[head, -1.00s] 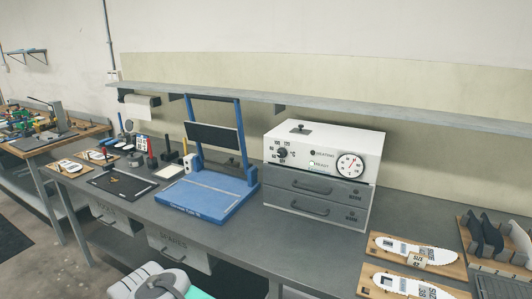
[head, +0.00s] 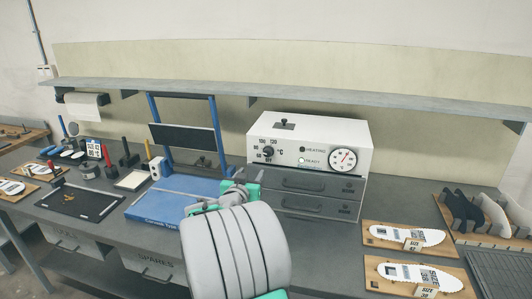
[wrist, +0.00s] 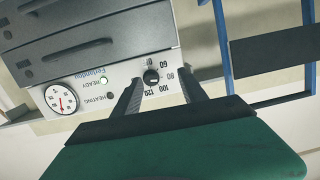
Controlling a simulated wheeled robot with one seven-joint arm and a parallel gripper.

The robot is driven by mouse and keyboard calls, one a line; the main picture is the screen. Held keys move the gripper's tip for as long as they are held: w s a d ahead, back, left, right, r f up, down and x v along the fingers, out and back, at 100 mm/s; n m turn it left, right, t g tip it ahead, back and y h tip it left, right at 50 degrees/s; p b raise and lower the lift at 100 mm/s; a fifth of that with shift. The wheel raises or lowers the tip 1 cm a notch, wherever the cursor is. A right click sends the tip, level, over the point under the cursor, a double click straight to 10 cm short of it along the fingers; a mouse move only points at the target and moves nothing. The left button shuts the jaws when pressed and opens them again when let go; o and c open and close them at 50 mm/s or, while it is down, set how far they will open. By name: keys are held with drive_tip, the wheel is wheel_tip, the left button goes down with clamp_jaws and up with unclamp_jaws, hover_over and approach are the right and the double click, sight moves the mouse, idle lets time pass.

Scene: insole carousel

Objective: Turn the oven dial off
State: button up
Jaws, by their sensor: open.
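The white oven (head: 340,135) stands on the bench in the head view. Its black dial (head: 268,152) is on the left of the front panel, ringed by temperature numbers. In the upside-down wrist view, the dial (wrist: 151,77) lies between and beyond the two dark fingers of my gripper (wrist: 162,82). The fingers are apart and empty, and no contact with the dial shows. The dial's pointer setting is too small to read surely. The green READY lamp (wrist: 103,80) is lit; the HEATING lamp (wrist: 110,96) looks dark. In the head view, my gripper (head: 240,180) is in front of the oven's lower left.
A blue stand (head: 165,207) is left of the oven. Insoles on wooden boards (head: 405,236) lie to the right. A shelf (head: 290,100) runs above.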

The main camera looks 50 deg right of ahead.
sight(267, 155)
drive_tip(key=shift+h, duration=0.8)
drive_tip(key=d+p, duration=0.1)
drive_tip(key=d, duration=0.2)
drive_tip(key=w+d+r+p, duration=0.1)
drive_tip(key=d, duration=0.6)
drive_tip(key=shift+w+d+r+p, duration=0.1)
drive_tip(key=shift+w+r+p, duration=0.15)
drive_tip(key=shift+r+p, duration=0.15)
drive_tip(key=shift+c, duration=0.3)
clamp_jaws()
